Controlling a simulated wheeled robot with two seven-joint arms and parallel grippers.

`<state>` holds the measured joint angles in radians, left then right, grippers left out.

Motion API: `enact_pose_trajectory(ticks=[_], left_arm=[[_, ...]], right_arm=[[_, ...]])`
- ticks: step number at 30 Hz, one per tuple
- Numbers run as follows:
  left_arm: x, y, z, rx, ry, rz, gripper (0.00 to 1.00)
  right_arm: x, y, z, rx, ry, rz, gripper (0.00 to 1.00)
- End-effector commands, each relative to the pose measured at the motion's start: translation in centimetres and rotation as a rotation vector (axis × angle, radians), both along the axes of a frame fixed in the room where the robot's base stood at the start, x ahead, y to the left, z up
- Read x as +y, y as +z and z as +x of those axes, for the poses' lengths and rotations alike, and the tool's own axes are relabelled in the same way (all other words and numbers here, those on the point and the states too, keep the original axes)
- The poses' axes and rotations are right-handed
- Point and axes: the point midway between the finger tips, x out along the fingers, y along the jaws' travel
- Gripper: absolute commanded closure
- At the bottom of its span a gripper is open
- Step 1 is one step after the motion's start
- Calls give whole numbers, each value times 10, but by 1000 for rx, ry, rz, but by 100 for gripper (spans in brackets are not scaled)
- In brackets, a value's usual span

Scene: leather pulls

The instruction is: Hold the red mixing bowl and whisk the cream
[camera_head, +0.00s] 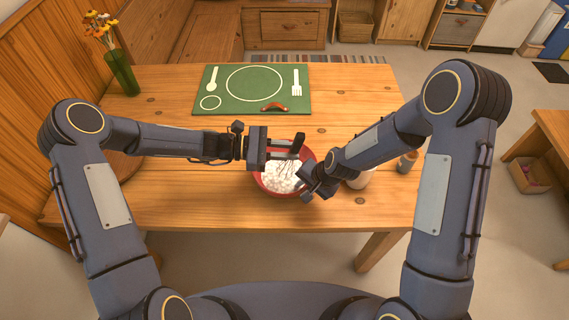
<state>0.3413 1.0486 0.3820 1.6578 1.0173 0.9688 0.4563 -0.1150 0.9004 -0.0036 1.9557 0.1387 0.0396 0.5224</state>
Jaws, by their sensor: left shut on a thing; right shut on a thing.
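The red mixing bowl (261,184) stands near the table's front edge with white cream (280,177) in it. My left gripper (291,149) is above the bowl's far side, shut on the whisk (299,140) by its dark handle. The whisk's wires reach down into the bowl toward the cream; how deep they sit is hard to tell. My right gripper (309,183) is at the bowl's right side, shut on its rim. The fingers and arm hide that part of the rim.
A green place mat (213,82) with white outlines lies at the back, a brown curved piece (274,107) on it. A green vase (122,74) with flowers stands back left. A pale jar (361,180) and a grey shaker (407,161) stand right of the bowl.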

Motion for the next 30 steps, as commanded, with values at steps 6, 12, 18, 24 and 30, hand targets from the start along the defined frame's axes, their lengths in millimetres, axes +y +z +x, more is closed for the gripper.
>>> enact_pose_trajectory(ticks=[6, 12, 18, 24, 30], left_arm=[[0, 0, 8, 0, -2, 0, 100], [0, 0, 8, 0, -2, 0, 100], [-2, 11, 7, -2, -1, 0, 100], [-5, 29, 3, -1, -1, 0, 100], [-8, 46, 0, -2, -2, 0, 100]], right_arm=[[0, 1, 0, -2, 0, 0, 100], [0, 1, 0, -2, 0, 0, 100], [0, 1, 0, -2, 0, 0, 100], [0, 1, 0, -2, 0, 0, 100], [0, 1, 1, -2, 0, 0, 100]])
